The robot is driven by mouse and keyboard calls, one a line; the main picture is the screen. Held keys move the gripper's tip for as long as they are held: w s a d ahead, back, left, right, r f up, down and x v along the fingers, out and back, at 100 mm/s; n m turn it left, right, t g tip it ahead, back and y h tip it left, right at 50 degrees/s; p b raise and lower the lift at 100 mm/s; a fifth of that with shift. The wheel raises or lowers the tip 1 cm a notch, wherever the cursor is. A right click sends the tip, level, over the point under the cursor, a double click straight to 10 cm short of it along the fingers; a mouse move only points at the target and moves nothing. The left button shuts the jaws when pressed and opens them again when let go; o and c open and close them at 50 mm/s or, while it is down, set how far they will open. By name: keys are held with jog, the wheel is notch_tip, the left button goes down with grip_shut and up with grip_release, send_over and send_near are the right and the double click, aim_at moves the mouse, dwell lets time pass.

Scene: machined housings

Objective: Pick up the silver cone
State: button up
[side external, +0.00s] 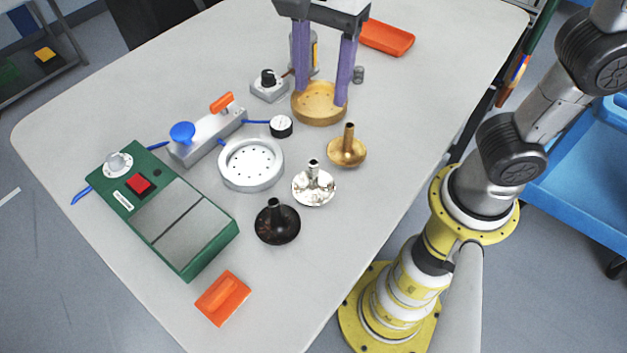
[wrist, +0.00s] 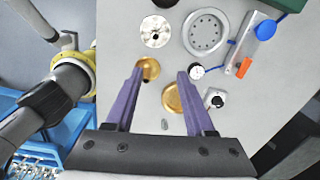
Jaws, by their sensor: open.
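The silver cone (side external: 313,187) stands stem up on the table, between a black cone and a gold cone. It also shows in the wrist view (wrist: 155,31), near the top. My gripper (side external: 325,95) is open, with its purple fingers apart, above the round gold dish at the back of the table. In the wrist view its fingertips (wrist: 160,72) point toward the gold cone and gold dish, with the silver cone beyond them. Nothing is between the fingers that I can see as held.
The gold cone (side external: 347,150) stands behind the silver one and the black cone (side external: 277,224) in front. A silver round housing (side external: 251,164) lies to the left. The gold dish (side external: 319,115) is under my gripper. A green box (side external: 163,212) and orange block (side external: 223,298) are further left.

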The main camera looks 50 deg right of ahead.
aim_at(314, 162)
jog(key=shift+n, duration=0.5)
jog(key=a+f, duration=0.1)
jog(key=f, duration=0.4)
jog(key=a+f, duration=0.1)
jog(key=f, duration=0.4)
jog(key=s+a+f, duration=0.1)
jog(key=f, duration=0.4)
jog(key=shift+f, duration=0.15)
jog(key=shift+d, duration=0.1)
grip_shut()
